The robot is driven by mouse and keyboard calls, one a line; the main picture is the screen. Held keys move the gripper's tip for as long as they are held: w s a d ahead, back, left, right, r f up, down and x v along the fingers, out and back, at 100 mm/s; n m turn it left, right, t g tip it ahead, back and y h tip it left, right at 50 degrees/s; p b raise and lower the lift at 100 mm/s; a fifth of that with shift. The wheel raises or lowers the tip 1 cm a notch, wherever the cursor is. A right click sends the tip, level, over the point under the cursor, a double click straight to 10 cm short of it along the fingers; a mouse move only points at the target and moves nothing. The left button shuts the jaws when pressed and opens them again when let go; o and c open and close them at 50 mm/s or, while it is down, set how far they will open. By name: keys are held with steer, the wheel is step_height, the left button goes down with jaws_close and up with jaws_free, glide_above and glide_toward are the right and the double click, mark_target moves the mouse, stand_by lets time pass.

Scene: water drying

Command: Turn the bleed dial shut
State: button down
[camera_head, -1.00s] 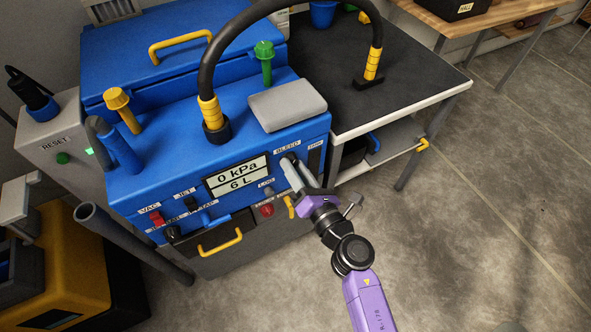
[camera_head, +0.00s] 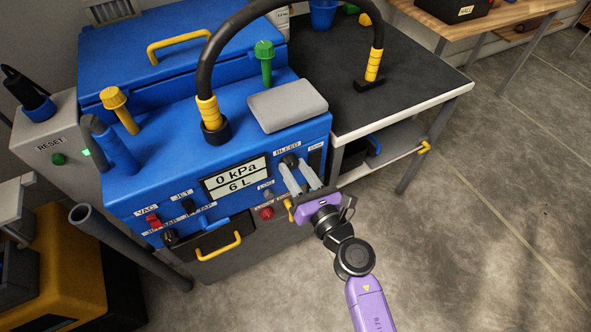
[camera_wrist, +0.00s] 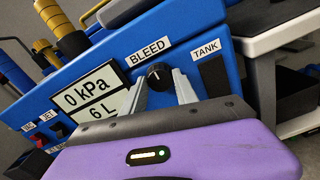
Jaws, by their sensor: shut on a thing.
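The bleed dial (camera_head: 290,160) is a small black knob under the BLEED label on the front of the blue machine. In the wrist view the dial (camera_wrist: 159,76) shows a pale pointer mark near its top. My gripper (camera_head: 297,167) has one grey finger on each side of the dial and is shut on it. The fingers partly cover the dial, and the purple gripper body fills the bottom of the wrist view. The display (camera_head: 237,178) reads 0 kPa and 6 L.
A dark TANK gauge strip (camera_wrist: 210,77) is right of the dial. A red button (camera_head: 266,213) and a yellow lever (camera_head: 289,210) are close below my gripper. A black hose (camera_head: 250,18) arches above the machine. The floor at right is clear.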

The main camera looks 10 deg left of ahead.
steer(key=shift+s+f, duration=0.1)
steer(key=c, duration=0.9)
jaws_free()
steer(key=shift+c, duration=0.2)
steer(key=v, duration=0.7)
steer(key=shift+s+d, duration=0.25)
steer(key=shift+s, duration=0.05)
